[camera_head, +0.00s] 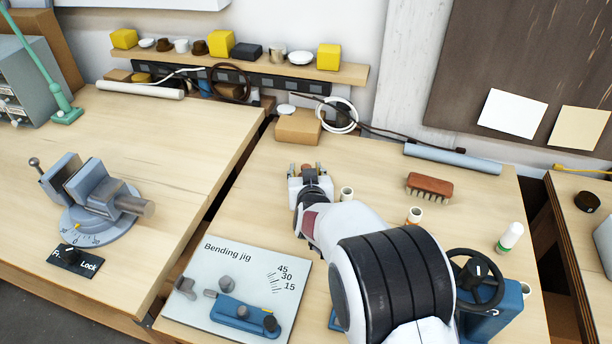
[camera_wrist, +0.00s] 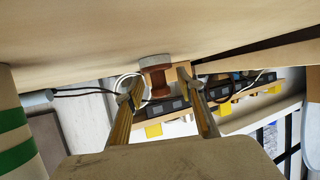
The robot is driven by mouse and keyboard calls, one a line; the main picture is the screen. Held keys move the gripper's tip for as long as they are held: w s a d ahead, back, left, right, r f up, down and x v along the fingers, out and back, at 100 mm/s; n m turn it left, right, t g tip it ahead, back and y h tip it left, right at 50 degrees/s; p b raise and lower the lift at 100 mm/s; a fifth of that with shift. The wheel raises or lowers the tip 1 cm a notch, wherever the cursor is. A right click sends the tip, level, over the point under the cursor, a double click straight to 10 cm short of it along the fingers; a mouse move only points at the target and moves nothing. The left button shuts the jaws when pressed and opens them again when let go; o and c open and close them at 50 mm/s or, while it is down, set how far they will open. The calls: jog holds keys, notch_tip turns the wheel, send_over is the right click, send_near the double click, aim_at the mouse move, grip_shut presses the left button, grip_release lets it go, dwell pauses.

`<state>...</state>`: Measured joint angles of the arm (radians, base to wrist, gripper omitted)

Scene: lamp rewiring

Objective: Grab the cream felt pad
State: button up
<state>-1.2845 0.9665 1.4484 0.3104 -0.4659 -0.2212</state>
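I cannot clearly pick out a cream felt pad in either view. A small reddish-brown spool-shaped piece with a grey disc at its foot (camera_wrist: 155,78) stands on the bench beyond the fingers in the wrist view. Its brown top (camera_head: 306,168) shows by the fingertips in the head view. My gripper (camera_head: 305,171) is low over the right bench, with its two fingers apart. The wrist view shows the gripper (camera_wrist: 156,90) open and apparently empty, with the brown piece in line with the gap. Whether a pad lies under that piece or behind my arm is hidden.
A small cream cup (camera_head: 346,194) stands just right of the gripper. A cardboard box (camera_head: 298,127) and coiled white cable (camera_head: 339,117) lie behind it. A brown brush (camera_head: 429,187) is to the right, the bending jig board (camera_head: 218,270) in front. Bare bench lies between.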

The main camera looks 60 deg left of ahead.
aim_at(306, 167)
grip_shut()
jog(key=shift+r, duration=0.2)
jog(key=shift+r, duration=4.85)
